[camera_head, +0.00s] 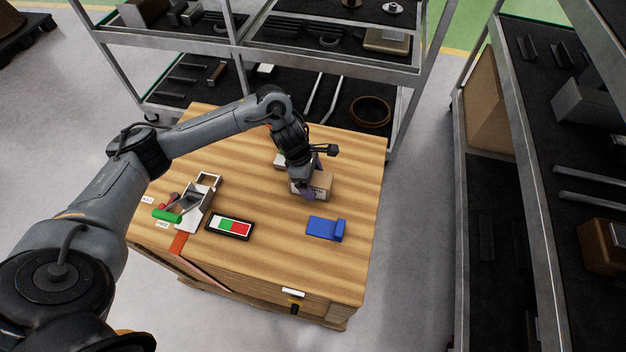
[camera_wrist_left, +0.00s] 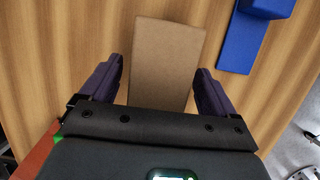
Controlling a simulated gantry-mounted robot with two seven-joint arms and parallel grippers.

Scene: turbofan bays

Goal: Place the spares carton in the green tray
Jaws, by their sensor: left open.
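The spares carton, a brown cardboard box (camera_head: 320,184), stands on the wooden table under my left gripper (camera_head: 312,180). In the left wrist view the carton (camera_wrist_left: 167,55) lies between the two purple fingers of the gripper (camera_wrist_left: 160,72), with gaps on both sides. The fingers are open. The gripper partly hides the carton in the head view. I cannot make out a green tray for certain; a flat black-framed piece (camera_head: 229,228) with white, green and red sections lies left of the carton. My right gripper is out of view.
A blue block-like holder (camera_head: 325,228) sits on the table in front of the carton. A grey metal fixture (camera_head: 195,205) and a green cylinder (camera_head: 167,215) are at the left. Shelving (camera_head: 405,75) stands behind, with another rack (camera_head: 530,180) at the right.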

